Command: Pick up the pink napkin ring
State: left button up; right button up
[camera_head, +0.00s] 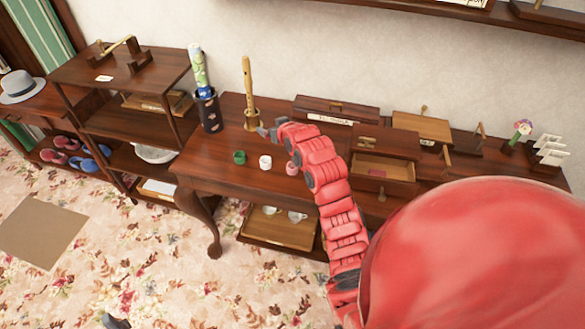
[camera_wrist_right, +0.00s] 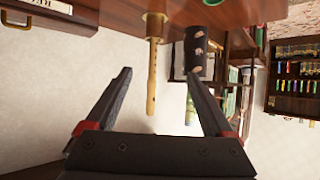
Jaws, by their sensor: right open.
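The pink napkin ring (camera_head: 291,168) stands on the dark wooden table, partly hidden by my right arm in the head view. A white ring (camera_head: 265,162) and a green ring (camera_head: 239,157) stand in a row to its left. My right gripper (camera_head: 264,131) is open and empty, reaching above the table behind the rings. Its two fingers (camera_wrist_right: 160,100) are spread in the right wrist view, with no pink ring between them. A dark tip (camera_head: 115,321) at the bottom edge of the head view may be my left gripper; its jaws cannot be made out.
A wooden flute (camera_head: 248,85) stands upright just behind my right gripper, and it also shows in the wrist view (camera_wrist_right: 152,65). A dark patterned holder (camera_head: 209,110) stands left of it. Wooden boxes (camera_head: 335,112) and an open drawer box (camera_head: 385,165) fill the table to the right.

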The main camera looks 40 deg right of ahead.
jog(key=s+d+g+y, duration=0.1)
jog(key=s+d+g, duration=0.2)
jog(key=s+g, duration=0.6)
jog(key=t+b, duration=0.1)
jog(key=b, duration=0.6)
send_near(294, 167)
jog(key=x, duration=0.3)
jog(key=shift+w+a+f+p, duration=0.1)
jog(key=shift+f+p, duration=0.2)
jog(key=shift+p, duration=0.05)
jog(key=shift+w+f, duration=0.1)
jog(key=shift+f, duration=0.3)
jog(key=p+x, duration=0.2)
jog(key=x, duration=0.1)
jog(key=shift+w+f, duration=0.55)
jog(key=shift+f, duration=0.35)
jog(key=shift+t, duration=0.3)
grip_shut()
